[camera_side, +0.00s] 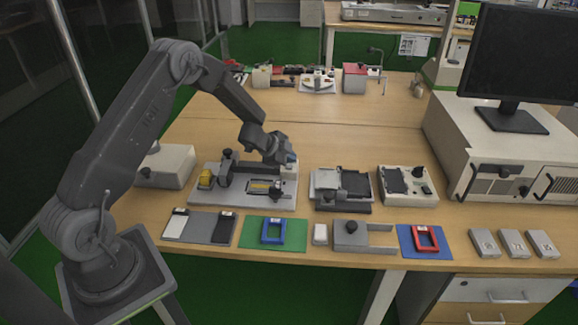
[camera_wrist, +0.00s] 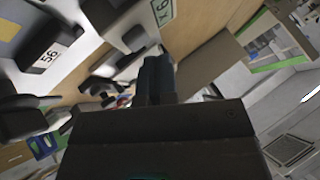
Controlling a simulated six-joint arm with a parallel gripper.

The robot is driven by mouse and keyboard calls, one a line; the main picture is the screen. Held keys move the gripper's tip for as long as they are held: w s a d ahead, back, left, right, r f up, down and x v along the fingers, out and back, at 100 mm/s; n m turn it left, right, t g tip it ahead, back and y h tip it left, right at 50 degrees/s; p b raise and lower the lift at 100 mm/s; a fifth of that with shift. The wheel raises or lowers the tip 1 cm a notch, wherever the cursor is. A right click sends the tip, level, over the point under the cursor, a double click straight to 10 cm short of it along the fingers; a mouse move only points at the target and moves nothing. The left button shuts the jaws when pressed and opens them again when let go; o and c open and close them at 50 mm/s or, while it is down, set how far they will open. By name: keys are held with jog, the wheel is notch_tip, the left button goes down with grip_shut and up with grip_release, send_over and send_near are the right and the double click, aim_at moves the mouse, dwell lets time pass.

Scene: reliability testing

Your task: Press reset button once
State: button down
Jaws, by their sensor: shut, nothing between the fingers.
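My gripper (camera_side: 290,158) is shut and empty, raised above the right part of a grey test fixture (camera_side: 285,203). In the wrist view its dark blue fingers (camera_wrist: 155,75) are together. The fixture carries a dark clamp, a yellow block (camera_side: 205,180) at its left end and a small yellow-marked slot (camera_side: 262,186). A white control box (camera_side: 424,198) with dark knobs and a dark panel stands to the right of my gripper, apart from it. I cannot tell which part is the reset button; no readable reset label shows.
A black-and-grey fixture (camera_side: 325,207) stands between the test fixture and the control box. Along the front edge lie a green mat (camera_side: 297,240) with a blue frame (camera_side: 273,231), and a blue mat (camera_side: 407,248) with a red frame (camera_side: 426,238). A monitor (camera_side: 525,55) stands at right.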

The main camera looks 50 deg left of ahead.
aim_at(289, 167)
jog(key=shift+f, duration=0.2)
jog(key=shift+f, duration=0.4)
dwell(0.8)
jog(key=shift+r, duration=0.8)
jog(key=shift+r, duration=2.55)
